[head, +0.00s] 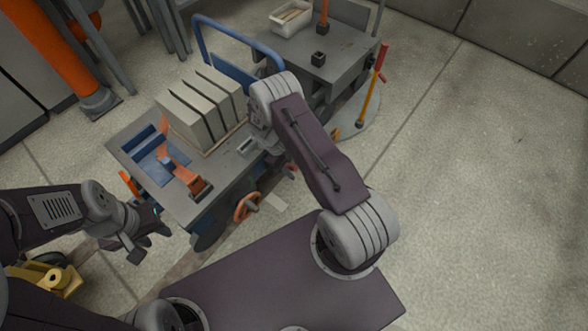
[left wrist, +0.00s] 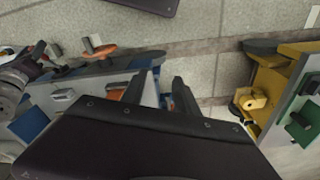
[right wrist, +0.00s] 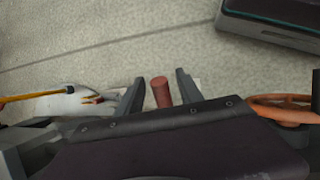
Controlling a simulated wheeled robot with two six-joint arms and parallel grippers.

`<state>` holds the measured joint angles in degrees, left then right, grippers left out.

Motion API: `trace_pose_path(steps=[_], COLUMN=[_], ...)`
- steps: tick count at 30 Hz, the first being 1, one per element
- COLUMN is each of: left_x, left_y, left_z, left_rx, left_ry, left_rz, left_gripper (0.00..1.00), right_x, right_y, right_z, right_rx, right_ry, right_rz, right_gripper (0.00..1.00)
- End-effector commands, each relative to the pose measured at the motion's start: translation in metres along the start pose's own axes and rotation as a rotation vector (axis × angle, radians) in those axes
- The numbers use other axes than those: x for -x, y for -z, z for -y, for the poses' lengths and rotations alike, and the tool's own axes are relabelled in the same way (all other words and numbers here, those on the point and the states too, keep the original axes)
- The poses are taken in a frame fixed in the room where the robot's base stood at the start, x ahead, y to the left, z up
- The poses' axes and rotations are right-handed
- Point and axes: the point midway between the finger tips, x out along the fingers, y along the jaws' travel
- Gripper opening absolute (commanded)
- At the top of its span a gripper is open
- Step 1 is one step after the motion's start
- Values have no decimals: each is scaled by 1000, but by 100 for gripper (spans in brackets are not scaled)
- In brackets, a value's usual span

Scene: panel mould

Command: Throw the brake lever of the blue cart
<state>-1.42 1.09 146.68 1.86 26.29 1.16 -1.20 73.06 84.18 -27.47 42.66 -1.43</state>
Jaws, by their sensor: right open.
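The blue cart (head: 220,190) has a grey top, a blue push bar (head: 212,45) and an orange handwheel (head: 247,206) on its near side. A red grip (right wrist: 160,92), which looks like the brake lever's end, stands between the fingers of my right gripper (right wrist: 158,88). Those fingers are open, with a gap on both sides of the grip. In the head view my right arm hides most of that gripper and the lever. My left gripper (head: 150,228) is at the cart's left end; its fingers look apart and empty in the left wrist view (left wrist: 158,90).
Pale blocks (head: 200,105) and an orange clamp (head: 180,168) sit on the cart. Behind it stands a grey table (head: 335,65) with a white bin (head: 290,18). A yellow lever with red handle (head: 380,62) stands right. A yellow cart (left wrist: 270,90) is at left. The right floor is clear.

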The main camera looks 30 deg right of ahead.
Motion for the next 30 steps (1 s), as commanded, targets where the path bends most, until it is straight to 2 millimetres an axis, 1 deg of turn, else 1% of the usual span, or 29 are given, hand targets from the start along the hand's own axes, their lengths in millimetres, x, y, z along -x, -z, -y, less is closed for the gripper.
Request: trace_pose_path(steps=[3,4,5,6,8,9,30], left_x=[0,0,0,1,1,0,0], left_y=[0,0,0,0,0,0,0], left_z=[0,0,0,0,0,0,0], left_rx=[0,0,0,0,0,0,0], left_ry=[0,0,0,0,0,0,0], left_rz=[0,0,0,0,0,0,0], left_gripper=[36,36,36,36,36,36,36], right_x=[1,1,1,1,1,1,1], right_y=[0,0,0,0,0,0,0], right_z=[0,0,0,0,0,0,0], right_rx=[0,0,0,0,0,0,0], right_ry=[0,0,0,0,0,0,0], right_rz=[0,0,0,0,0,0,0], right_gripper=[43,38,29,18,2,0,0])
